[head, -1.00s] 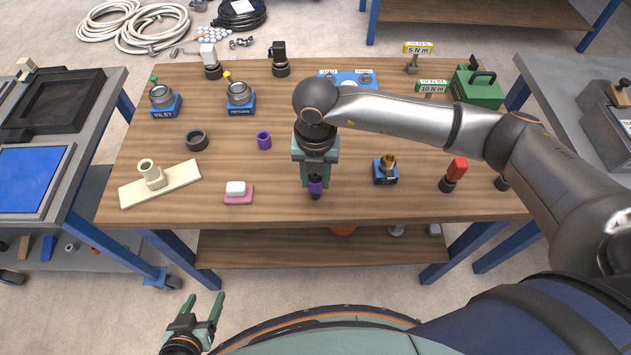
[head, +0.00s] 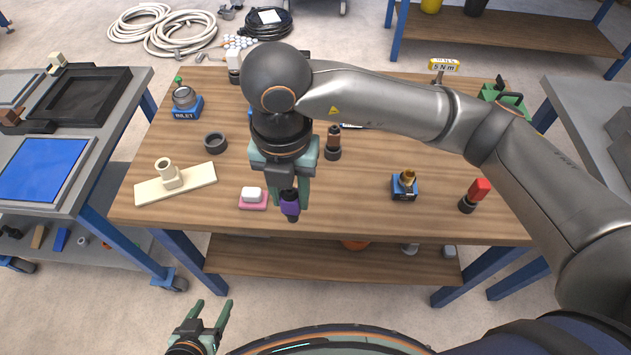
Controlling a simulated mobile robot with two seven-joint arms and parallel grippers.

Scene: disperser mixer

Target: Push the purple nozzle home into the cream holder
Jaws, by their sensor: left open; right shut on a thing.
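The purple nozzle (head: 289,206) has a dark tip and points down, between the fingers of my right gripper (head: 289,196), which is shut on it. The cream holder (head: 169,175) is a short upright socket with an open top on a flat cream plate, at the left of the table, apart from the nozzle. My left gripper (head: 209,318) is open and empty, low in front of the table.
The pink block with a white top (head: 253,198) sits between the holder and the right gripper. A dark ring (head: 215,142), the blue INLET block (head: 186,106), a blue block with a brass fitting (head: 404,186) and a red-topped part (head: 475,194) stand on the wooden table (head: 350,205).

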